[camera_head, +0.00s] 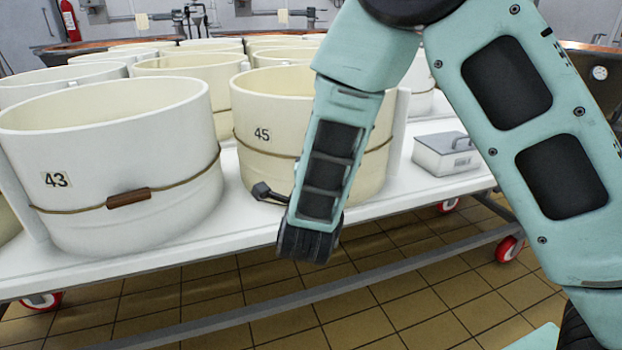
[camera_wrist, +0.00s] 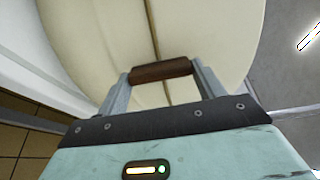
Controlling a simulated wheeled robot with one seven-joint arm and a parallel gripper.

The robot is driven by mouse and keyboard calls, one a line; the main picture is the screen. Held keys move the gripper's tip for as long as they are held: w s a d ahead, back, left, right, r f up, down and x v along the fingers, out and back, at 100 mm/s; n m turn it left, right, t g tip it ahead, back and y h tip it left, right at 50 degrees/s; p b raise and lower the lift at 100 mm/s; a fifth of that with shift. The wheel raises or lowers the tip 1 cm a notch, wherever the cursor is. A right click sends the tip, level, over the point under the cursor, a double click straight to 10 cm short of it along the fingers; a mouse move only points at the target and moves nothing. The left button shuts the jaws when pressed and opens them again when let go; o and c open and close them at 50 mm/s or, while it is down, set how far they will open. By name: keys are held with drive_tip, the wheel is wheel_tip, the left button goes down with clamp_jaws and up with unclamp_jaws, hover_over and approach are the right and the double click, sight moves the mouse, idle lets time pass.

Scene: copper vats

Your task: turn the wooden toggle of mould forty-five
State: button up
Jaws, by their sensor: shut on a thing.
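Mould forty-five (camera_head: 262,110) is a cream round tub with a "45" label and a thin cord around its wall. My gripper (camera_head: 268,192) is low at the front of this mould, partly hidden by my arm. In the wrist view, my gripper (camera_wrist: 161,71) is shut on the brown wooden toggle (camera_wrist: 162,71), with one finger at each end. The toggle lies across the cord (camera_wrist: 154,30), roughly at a right angle to it, against the cream wall. The toggle is hidden in the head view.
Mould forty-three (camera_head: 110,160) stands to the left, its own toggle (camera_head: 128,198) lying along its cord. More moulds stand behind. A grey-lidded box (camera_head: 447,155) is on the white wheeled table (camera_head: 130,265) to the right. Tiled floor is open in front.

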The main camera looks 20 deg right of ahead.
idle(0.4)
drive_tip(key=o, duration=1)
drive_tip(key=p+v, duration=0.1)
drive_tip(key=v, duration=1.6)
drive_tip(key=shift+s+p, duration=0.25)
drive_tip(key=shift+p, duration=0.05)
